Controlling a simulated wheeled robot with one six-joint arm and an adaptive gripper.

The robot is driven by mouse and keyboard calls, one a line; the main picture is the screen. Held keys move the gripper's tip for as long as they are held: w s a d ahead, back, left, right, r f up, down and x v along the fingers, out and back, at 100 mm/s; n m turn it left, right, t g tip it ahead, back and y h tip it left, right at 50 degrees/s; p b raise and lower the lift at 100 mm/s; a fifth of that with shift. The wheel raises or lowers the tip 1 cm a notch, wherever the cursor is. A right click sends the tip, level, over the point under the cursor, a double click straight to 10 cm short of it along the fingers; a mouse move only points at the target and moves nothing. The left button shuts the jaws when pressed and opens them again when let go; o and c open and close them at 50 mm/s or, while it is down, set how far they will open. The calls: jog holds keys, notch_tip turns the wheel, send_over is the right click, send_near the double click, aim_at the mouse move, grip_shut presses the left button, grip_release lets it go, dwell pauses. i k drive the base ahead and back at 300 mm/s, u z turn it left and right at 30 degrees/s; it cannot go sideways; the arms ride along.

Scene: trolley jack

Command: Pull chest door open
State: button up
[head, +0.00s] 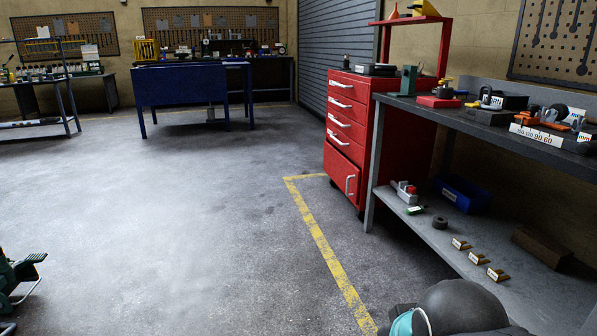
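The red tool chest (393,130) stands right of centre, beyond the near workbench. Its front has several drawers with pale bar handles. Below them is the chest door (335,168), a plain red panel that looks shut. The door handle (350,185) is a pale upright bar near the door's right edge. My gripper is not in view. A dark rounded part with a teal band, which looks like my arm, shows at the bottom right, well apart from the chest.
A grey workbench (490,115) with tools and a lower shelf (430,232) runs along the right, close to the chest's right side. A yellow floor line (325,250) passes before them. A blue table (180,88) stands at the back. The middle floor is clear. Green equipment (15,280) shows at lower left.

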aim_at(345, 174)
jog(key=u, duration=0.05)
jog(key=i, duration=3.55)
jog(key=u, duration=0.2)
